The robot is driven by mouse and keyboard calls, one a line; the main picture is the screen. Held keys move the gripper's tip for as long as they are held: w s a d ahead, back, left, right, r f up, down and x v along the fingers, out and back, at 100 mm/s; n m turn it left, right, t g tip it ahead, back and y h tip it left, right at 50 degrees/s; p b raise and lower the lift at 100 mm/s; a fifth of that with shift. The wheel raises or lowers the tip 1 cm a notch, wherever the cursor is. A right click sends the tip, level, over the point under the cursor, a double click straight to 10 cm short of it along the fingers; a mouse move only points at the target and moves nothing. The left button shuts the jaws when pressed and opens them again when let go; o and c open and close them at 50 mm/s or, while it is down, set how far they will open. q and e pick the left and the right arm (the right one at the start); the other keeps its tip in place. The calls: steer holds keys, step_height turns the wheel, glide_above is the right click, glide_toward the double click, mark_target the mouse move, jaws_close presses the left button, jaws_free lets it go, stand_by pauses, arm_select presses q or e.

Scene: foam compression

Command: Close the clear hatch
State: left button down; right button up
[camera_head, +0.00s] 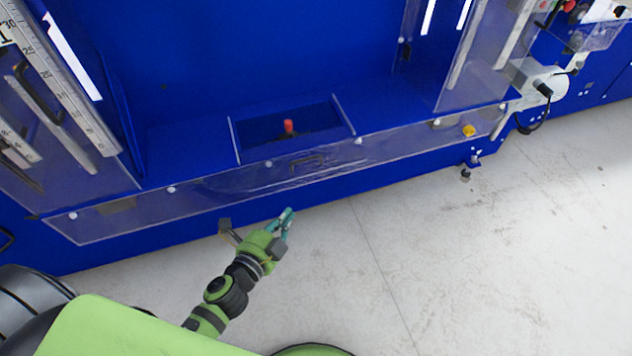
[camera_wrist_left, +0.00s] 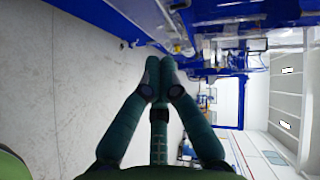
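The clear hatch (camera_head: 215,190) is a long transparent panel along the lower front of the blue machine in the head view. A dark handle (camera_head: 307,162) is near its middle. The panel lies below the uncovered blue opening; its exact tilt is hard to tell. My left gripper (camera_head: 287,217) is in front of and below the panel, left of the handle, apart from it as far as I can tell. Its green fingers (camera_wrist_left: 159,68) meet at the tips in the left wrist view, with nothing between them. My right gripper is not in view.
A red button (camera_head: 288,126) stands in a recess (camera_head: 262,128) behind the hatch. Clear side panels flank the opening, with a ruler (camera_head: 68,92) at the left. A grey motor-like part (camera_head: 538,80) sticks out at the right. The pale floor (camera_head: 470,250) is clear.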

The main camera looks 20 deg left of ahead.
mark_target(291, 141)
arm_select(q)
step_height(291, 141, up, 4)
steer(key=d+m, duration=0.1)
steer(key=shift+t+h, duration=0.3)
steer(key=shift+t, duration=0.1)
steer(key=x, duration=0.4)
steer(key=a+p+x, duration=0.1)
steer(key=x, duration=0.3)
steer(key=a+x, duration=0.1)
steer(key=x, duration=0.3)
steer(key=shift+w+p, duration=0.35)
steer(key=shift+w, duration=0.2)
steer(key=shift+w+a, duration=0.2)
steer(key=shift+w, duration=0.1)
